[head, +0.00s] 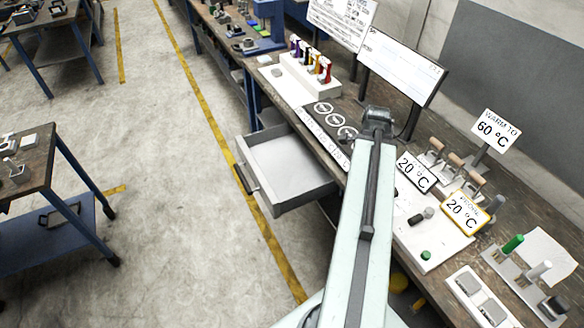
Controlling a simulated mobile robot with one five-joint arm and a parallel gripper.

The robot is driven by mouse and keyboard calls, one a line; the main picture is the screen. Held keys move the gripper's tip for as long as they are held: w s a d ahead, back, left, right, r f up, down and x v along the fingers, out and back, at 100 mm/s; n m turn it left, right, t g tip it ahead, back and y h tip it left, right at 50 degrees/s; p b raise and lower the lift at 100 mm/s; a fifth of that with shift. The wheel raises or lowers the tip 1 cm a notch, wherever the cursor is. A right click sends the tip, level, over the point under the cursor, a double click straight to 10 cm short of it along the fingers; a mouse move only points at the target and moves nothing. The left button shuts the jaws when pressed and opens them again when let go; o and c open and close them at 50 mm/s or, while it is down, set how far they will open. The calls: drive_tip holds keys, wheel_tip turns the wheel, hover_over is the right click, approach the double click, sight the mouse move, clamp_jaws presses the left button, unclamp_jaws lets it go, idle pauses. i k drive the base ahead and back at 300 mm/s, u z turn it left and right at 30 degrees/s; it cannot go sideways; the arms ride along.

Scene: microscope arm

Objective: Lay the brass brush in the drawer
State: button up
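The drawer (260,151) is pulled out from the workbench, left of my arm in the head view. Its visible inside is pale and empty, and a handle runs along its front. My gripper (378,114) is at the far end of my raised arm, to the right of the drawer and in front of the sign stands. It is seen from behind, so its fingers and anything between them are hidden. I cannot pick out the brass brush for certain. Several wooden-handled tools (456,160) stand in a rack right of my gripper, but their lower ends are unclear.
Another table (35,170) stands at the left. The floor (170,200) between them is clear.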

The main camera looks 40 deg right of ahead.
sight(299, 170)
drive_tip(key=u, duration=0.35)
drive_tip(key=i, duration=1)
